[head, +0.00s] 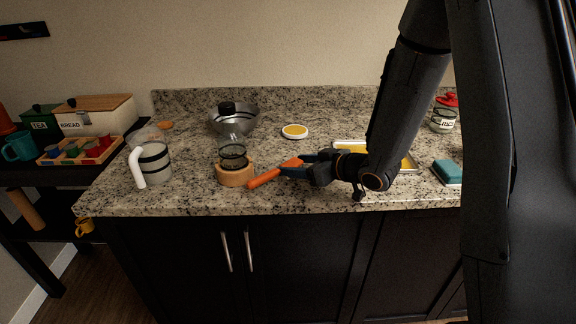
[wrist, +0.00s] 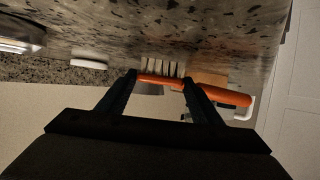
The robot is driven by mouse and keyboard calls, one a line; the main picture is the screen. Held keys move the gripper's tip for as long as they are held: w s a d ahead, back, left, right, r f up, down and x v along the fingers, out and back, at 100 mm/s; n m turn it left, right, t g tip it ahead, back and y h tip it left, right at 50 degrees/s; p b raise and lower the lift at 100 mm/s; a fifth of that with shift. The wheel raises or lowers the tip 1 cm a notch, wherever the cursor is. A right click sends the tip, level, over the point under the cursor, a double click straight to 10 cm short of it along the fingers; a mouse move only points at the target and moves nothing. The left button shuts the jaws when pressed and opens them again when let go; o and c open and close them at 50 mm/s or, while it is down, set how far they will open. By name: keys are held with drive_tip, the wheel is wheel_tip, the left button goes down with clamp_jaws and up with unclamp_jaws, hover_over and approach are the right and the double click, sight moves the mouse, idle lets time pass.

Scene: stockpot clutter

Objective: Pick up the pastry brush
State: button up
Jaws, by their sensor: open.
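The orange pastry brush (head: 265,178) lies near the front edge of the granite counter, its long handle slanting toward the front left. Its wider orange part is beside my fingers. My gripper (head: 288,167) is low over the counter at the right end of the brush, with its jaws open. In the wrist view, the orange brush (wrist: 228,96) runs across the tips of my open fingers (wrist: 160,80) and sticks out past the right finger. Pale strips show just above the orange between the fingers; I cannot tell whether they are bristles. I cannot tell whether the fingers touch it.
A wooden ring-shaped base with a dark-rimmed glass jar (head: 234,165) stands left of the brush. The counter's front is mostly clear.

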drive_tip(key=shift+x, duration=0.95)
drive_tip(key=c, duration=0.8)
drive_tip(key=shift+r, duration=0.15)
